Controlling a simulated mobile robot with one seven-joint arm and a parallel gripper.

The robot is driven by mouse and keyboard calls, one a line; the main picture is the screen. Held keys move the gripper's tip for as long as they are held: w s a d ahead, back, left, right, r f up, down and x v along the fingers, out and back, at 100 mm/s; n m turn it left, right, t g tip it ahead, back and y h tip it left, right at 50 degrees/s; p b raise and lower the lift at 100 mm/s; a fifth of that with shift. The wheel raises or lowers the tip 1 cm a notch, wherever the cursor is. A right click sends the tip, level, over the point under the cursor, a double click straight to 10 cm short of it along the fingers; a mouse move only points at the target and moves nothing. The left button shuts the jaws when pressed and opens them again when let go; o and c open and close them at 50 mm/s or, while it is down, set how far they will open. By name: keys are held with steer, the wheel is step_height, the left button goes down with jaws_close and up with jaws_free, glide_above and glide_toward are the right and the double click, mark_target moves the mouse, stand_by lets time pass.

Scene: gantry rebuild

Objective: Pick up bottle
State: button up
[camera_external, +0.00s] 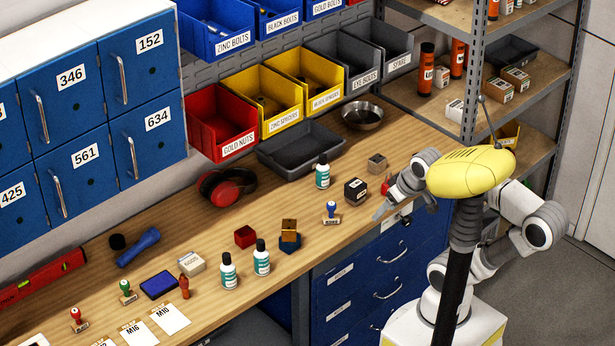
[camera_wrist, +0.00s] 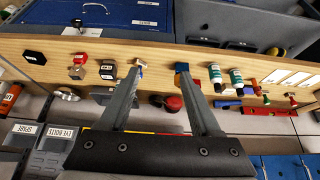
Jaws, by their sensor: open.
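Three white-and-teal bottles with black caps stand upright on the wooden workbench (camera_external: 205,240). Two are close together near the front edge, the left bottle (camera_external: 228,271) and the right bottle (camera_external: 262,259). The third bottle (camera_external: 322,172) stands farther back, near the grey tray. In the wrist view the pair shows right of my fingers, as one bottle (camera_wrist: 215,77) and another bottle (camera_wrist: 236,79). My gripper (camera_external: 382,212) is over the bench's front edge at the right, apart from all bottles. In the wrist view my gripper (camera_wrist: 160,72) is open, with nothing held between its fingers.
A blue-handled stamp (camera_external: 331,211) and a black box (camera_external: 355,190) lie near my gripper. Stacked blocks (camera_external: 289,235) and a red cube (camera_external: 245,236) stand near the pair. Red earmuffs (camera_external: 226,187), a grey tray (camera_external: 300,149) and a metal bowl (camera_external: 362,116) are farther back.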

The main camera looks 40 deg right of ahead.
steer(key=w+d+f+t+h+b, duration=0.1)
steer(key=w+d+f+t+b, duration=0.25)
steer(key=w+f+b, duration=0.4)
steer(key=n+t+y+b, duration=0.6)
steer(key=y+b, duration=0.6)
steer(key=b, duration=1)
glide_toward(261, 257)
steer(key=s+d+r+n, duration=0.1)
steer(key=s+d+r, duration=0.1)
steer(key=d+r, duration=0.15)
steer(key=p+x, duration=1.1)
steer(key=p, duration=0.4)
steer(key=shift+f+g+p, duration=0.3)
steer(key=shift+g+p, duration=0.05)
steer(key=shift+w+a, duration=0.1)
steer(key=shift+w, duration=0.1)
